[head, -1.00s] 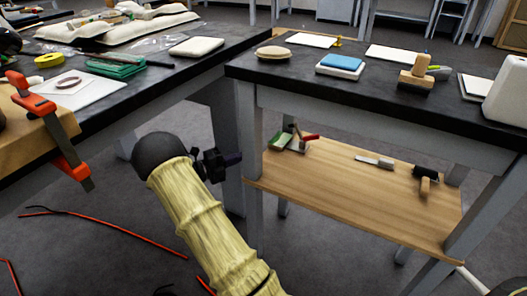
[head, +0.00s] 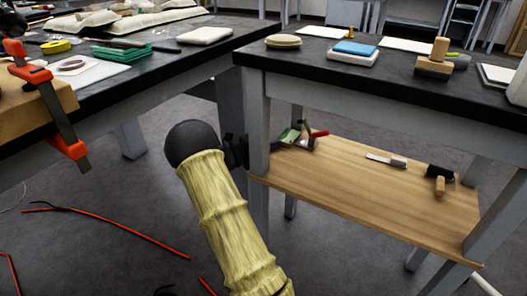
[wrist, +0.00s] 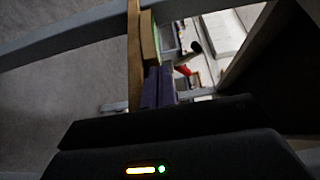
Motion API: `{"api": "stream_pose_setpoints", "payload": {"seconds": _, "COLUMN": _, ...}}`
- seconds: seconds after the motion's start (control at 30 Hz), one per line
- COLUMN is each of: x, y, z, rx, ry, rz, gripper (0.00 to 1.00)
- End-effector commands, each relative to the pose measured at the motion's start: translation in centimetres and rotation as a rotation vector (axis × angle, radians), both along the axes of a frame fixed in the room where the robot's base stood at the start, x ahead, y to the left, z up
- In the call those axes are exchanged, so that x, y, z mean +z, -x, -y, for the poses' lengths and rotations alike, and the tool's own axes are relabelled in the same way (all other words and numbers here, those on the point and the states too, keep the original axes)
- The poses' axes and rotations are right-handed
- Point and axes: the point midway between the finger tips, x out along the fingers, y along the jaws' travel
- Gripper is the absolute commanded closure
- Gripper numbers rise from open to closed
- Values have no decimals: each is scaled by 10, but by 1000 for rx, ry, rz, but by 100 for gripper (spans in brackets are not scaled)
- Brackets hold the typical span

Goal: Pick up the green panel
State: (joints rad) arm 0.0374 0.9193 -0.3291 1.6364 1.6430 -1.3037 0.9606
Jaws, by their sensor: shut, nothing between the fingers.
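A small green panel (head: 289,136) lies at the back left corner of the low wooden shelf, beside a red-handled tool (head: 318,134). In the wrist view a thin strip of green (wrist: 155,32) shows just beyond the shelf edge, partly hidden. My gripper (head: 242,150) is at the left of the near table leg, with its tips against or behind the leg in the picture. In the wrist view its dark purple fingers (wrist: 158,86) are together and empty, near the shelf edge. I cannot tell whether they touch anything.
The table leg (head: 257,130) stands close to my gripper. The shelf (head: 370,195) also holds a scraper (head: 386,160) and a roller (head: 440,179). Red cables (head: 110,228) lie on the floor.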

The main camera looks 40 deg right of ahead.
Motion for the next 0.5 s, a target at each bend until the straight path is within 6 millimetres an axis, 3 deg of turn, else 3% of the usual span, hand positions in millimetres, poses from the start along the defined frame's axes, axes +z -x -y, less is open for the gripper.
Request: {"api": "stream_pose_setpoints", "payload": {"seconds": 0.5, "x": 1, "y": -8, "z": 8, "rx": -1, "ry": 0, "rz": 0, "gripper": 100}}
